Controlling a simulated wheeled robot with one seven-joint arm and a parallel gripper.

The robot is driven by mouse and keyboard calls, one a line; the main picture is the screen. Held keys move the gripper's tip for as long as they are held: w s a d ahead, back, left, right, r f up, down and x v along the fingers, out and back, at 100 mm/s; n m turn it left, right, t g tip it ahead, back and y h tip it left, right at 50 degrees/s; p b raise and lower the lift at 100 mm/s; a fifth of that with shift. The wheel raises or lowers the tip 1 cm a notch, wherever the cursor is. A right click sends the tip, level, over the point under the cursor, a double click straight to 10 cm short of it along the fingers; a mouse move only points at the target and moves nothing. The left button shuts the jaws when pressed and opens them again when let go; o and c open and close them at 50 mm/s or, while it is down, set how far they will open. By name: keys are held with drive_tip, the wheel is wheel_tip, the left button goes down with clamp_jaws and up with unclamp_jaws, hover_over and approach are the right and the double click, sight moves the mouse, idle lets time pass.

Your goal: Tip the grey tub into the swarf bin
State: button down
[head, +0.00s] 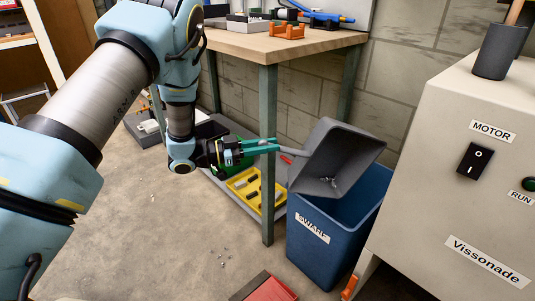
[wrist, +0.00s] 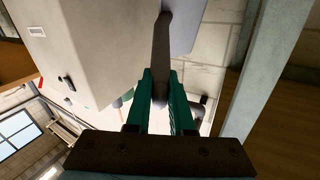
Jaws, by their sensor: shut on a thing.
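The grey tub (head: 343,150) hangs tilted above the blue swarf bin (head: 325,255), its open mouth facing down and toward the camera. A few small pale bits (head: 330,181) show inside the tub near its lower rim. My gripper (head: 277,146) is shut on the tub's handle, left of the tub. In the wrist view my green fingers (wrist: 160,85) stand on both sides of the dark handle (wrist: 161,50). The bin carries a "SWARF" label and its inside is mostly hidden by the tub.
A workbench (head: 265,47) stands behind, its front leg (head: 268,200) close to my gripper. A yellow tray (head: 242,187) lies on its lower shelf. A grey machine cabinet (head: 450,170) stands right of the bin. A red box (head: 265,287) and small bits (head: 222,257) lie on the floor.

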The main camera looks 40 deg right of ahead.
drive_tip(key=shift+w+r+m+b, duration=0.15)
drive_tip(key=shift+m+b, duration=0.7)
drive_tip(key=shift+b, duration=3.2)
drive_tip(key=shift+s+r+m+b, duration=0.15)
drive_tip(key=shift+m+b, duration=0.7)
drive_tip(key=shift+b, duration=3.15)
drive_tip(key=shift+w+r, duration=0.1)
drive_tip(key=shift+r, duration=0.2)
